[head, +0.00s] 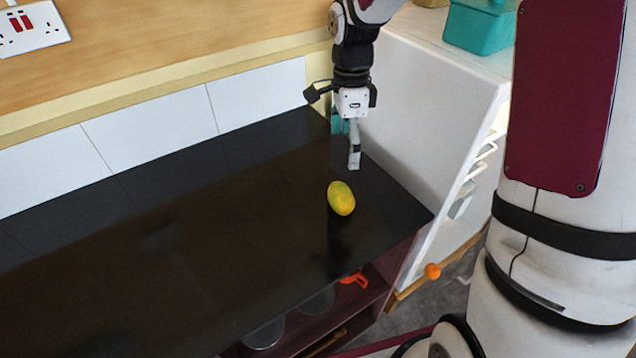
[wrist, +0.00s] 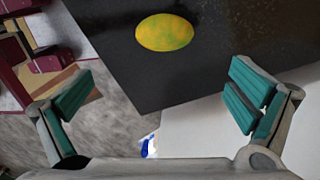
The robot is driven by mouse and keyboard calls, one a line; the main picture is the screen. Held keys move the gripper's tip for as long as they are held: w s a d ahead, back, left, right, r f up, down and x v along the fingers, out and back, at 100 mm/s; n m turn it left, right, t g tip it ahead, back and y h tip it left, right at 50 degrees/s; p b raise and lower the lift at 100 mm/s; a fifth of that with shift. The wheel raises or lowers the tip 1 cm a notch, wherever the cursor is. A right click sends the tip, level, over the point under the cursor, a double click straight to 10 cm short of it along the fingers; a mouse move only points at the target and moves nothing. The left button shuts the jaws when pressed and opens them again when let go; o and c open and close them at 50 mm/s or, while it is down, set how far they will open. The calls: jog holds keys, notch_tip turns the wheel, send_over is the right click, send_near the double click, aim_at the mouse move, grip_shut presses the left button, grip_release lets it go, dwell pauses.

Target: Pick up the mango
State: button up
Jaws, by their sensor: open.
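The yellow-green mango (head: 341,198) lies on the black countertop (head: 180,230), near its right end. In the wrist view the mango (wrist: 164,32) shows whole near the top, beyond the fingertips and a little left of the middle between them. My gripper (head: 354,160) hangs above the counter, a little behind the mango in the head view, and does not touch it. In the wrist view its two teal-padded fingers (wrist: 160,95) are spread wide apart with nothing between them.
A white cabinet (head: 430,90) stands close on the right of the counter, with a teal box (head: 478,26) on top. White tiles (head: 150,125) line the back wall. Shelves with an orange item (head: 355,279) are below the counter. The counter left of the mango is clear.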

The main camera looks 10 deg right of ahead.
aim_at(340, 188)
jog(key=f, duration=0.6)
jog(key=f+p, duration=0.1)
jog(key=f, duration=0.2)
jog(key=shift+s+a, duration=0.25)
jog(key=shift+a, duration=0.05)
jog(key=shift+a+f+p, duration=0.1)
jog(key=shift+f+p, duration=0.5)
jog(key=shift+f, duration=1.95)
jog(key=shift+c, duration=0.6)
jog(key=c, duration=1.2)
